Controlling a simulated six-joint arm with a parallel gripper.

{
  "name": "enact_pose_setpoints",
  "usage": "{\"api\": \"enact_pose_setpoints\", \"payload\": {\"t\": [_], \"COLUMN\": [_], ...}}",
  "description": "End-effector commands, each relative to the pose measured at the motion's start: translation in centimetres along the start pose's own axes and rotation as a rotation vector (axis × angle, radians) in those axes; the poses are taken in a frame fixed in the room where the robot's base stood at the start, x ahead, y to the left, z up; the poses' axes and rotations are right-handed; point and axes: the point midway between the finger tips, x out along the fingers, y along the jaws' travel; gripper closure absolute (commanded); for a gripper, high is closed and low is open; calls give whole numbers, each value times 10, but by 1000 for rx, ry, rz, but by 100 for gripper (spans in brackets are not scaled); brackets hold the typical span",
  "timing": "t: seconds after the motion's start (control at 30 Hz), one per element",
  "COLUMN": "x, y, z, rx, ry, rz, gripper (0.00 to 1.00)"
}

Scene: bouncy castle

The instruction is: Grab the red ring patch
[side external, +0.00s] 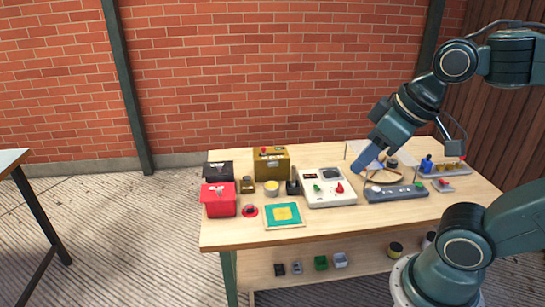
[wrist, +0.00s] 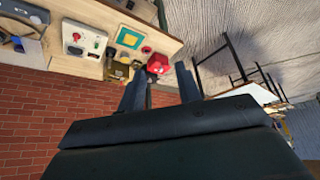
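The red ring patch (side external: 250,211) is a small flat red ring with a dark centre, lying on the wooden table near its front left. In the wrist view it is a small red spot (wrist: 146,50) beyond the fingers. My gripper (wrist: 162,66) has its two dark fingers spread with nothing held between them. In the side view my arm's end hangs over the right half of the table, well to the right of the ring patch; its fingertips are not clear there.
A red box (side external: 218,200) stands just left of the patch, and a green-and-yellow square (side external: 284,215) lies to its right. A yellow tin (side external: 271,188) and a black joystick (side external: 292,182) stand behind. A white control box (side external: 328,188) is farther right. The table (side external: 240,239) is bare in front.

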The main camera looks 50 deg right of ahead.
Motion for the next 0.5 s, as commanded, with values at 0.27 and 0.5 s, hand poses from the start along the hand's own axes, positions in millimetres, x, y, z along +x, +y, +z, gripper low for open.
{"api": "enact_pose_setpoints", "payload": {"t": [0.27,0.5], "x": [20,49], "y": [5,15], "z": [-41,-83], "rx": [-102,-213], "ry": [-21,-36], "rz": [-5,-18], "gripper": [66,66]}}
